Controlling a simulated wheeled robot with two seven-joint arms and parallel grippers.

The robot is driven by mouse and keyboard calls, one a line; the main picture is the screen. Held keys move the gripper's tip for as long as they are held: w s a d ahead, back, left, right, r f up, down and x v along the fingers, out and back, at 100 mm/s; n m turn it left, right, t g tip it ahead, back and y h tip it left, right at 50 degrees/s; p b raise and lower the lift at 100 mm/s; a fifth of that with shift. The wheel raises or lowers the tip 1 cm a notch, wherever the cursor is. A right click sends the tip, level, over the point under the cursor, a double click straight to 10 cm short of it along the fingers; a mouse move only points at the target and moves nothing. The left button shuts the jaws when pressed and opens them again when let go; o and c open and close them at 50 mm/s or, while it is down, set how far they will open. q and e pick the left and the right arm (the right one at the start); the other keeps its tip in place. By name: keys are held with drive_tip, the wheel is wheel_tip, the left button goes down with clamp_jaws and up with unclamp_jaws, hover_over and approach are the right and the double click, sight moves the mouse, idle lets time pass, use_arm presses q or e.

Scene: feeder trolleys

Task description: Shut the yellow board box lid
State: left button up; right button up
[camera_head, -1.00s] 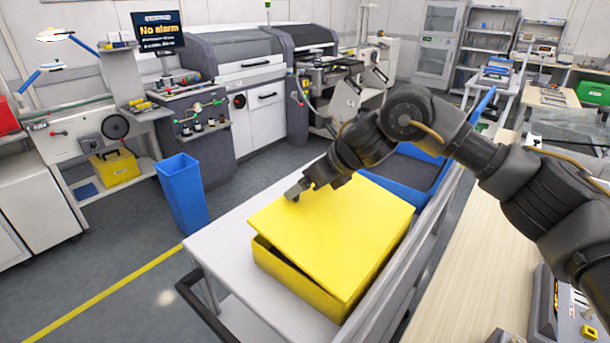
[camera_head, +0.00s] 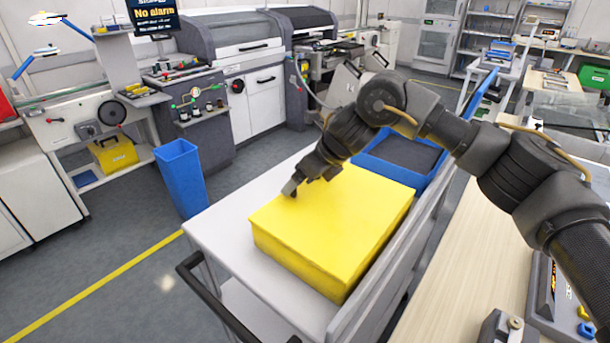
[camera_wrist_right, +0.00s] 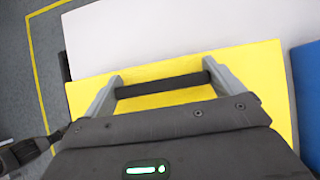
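The yellow board box (camera_head: 300,268) stands on the grey trolley top. Its yellow lid (camera_head: 345,215) lies flat and level on it, and no gap shows along the near side. My right gripper (camera_head: 303,188) is at the lid's far left corner, low and seemingly touching it. The lid also shows in the right wrist view (camera_wrist_right: 262,75), beneath my right gripper (camera_wrist_right: 162,72). Its two grey fingers are apart with a dark bar across between them, so I cannot tell whether it is open or shut. My left gripper is not in view.
A blue tray (camera_head: 440,178) sits behind the box on the trolley (camera_head: 218,230). A blue bin (camera_head: 181,180) stands on the floor at left. A wooden bench (camera_head: 470,240) runs along the right. The trolley top left of the box is clear.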

sight(327, 198)
drive_tip(key=shift+o, duration=0.3)
drive_tip(key=shift+d+r, duration=0.1)
drive_tip(key=shift+r, duration=0.05)
drive_tip(key=b+v, duration=0.2)
drive_tip(key=v, duration=0.8)
drive_tip(key=shift+r, duration=0.2)
